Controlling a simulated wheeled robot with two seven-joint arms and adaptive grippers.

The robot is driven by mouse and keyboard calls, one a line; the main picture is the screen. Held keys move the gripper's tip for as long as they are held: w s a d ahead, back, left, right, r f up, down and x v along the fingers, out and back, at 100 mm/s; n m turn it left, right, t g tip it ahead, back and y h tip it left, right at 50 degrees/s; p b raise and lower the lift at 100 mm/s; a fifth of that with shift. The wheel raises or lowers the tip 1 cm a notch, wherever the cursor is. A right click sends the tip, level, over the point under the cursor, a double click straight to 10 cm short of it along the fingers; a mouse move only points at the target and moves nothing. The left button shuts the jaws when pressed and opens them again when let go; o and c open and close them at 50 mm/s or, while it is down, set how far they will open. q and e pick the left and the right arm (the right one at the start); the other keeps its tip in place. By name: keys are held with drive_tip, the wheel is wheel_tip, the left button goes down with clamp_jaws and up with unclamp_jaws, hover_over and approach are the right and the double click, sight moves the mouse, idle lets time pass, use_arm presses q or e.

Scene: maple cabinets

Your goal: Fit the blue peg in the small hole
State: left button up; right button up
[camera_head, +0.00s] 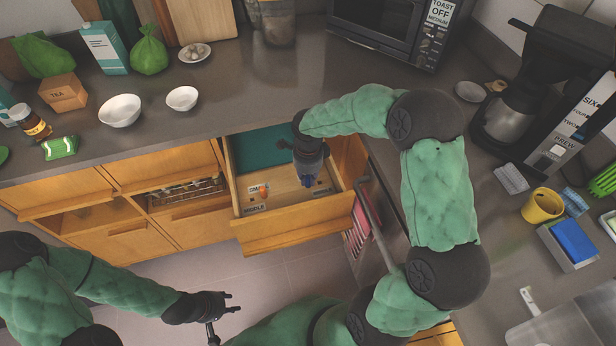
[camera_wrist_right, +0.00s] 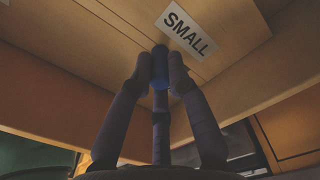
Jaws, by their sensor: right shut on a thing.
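The blue peg (camera_wrist_right: 160,72) is held upright or nearly so between the fingers of my right gripper (camera_wrist_right: 159,80). In the head view, the right gripper (camera_head: 308,178) is over the right part of the open drawer, with the peg's blue (camera_head: 307,183) at its tip. The label SMALL (camera_wrist_right: 185,31) lies just beyond the peg in the wrist view. I cannot see the small hole; the peg and fingers may cover it. I cannot tell whether the peg touches the wood. My left gripper (camera_head: 226,311) is open and empty above the floor, away from the drawer.
The open drawer (camera_head: 290,232) also holds an orange piece (camera_head: 263,190) near the label MIDDLE (camera_head: 254,208). Its walls stand close around my right gripper. White bowls (camera_head: 120,111) stand on the counter at left. The oven handle (camera_head: 375,222) is near my right arm.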

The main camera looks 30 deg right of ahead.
drive_tip(key=o, duration=0.9)
drive_tip(key=shift+r, duration=0.1)
wheel_tip(320, 180, up, 12)
idle(0.4)
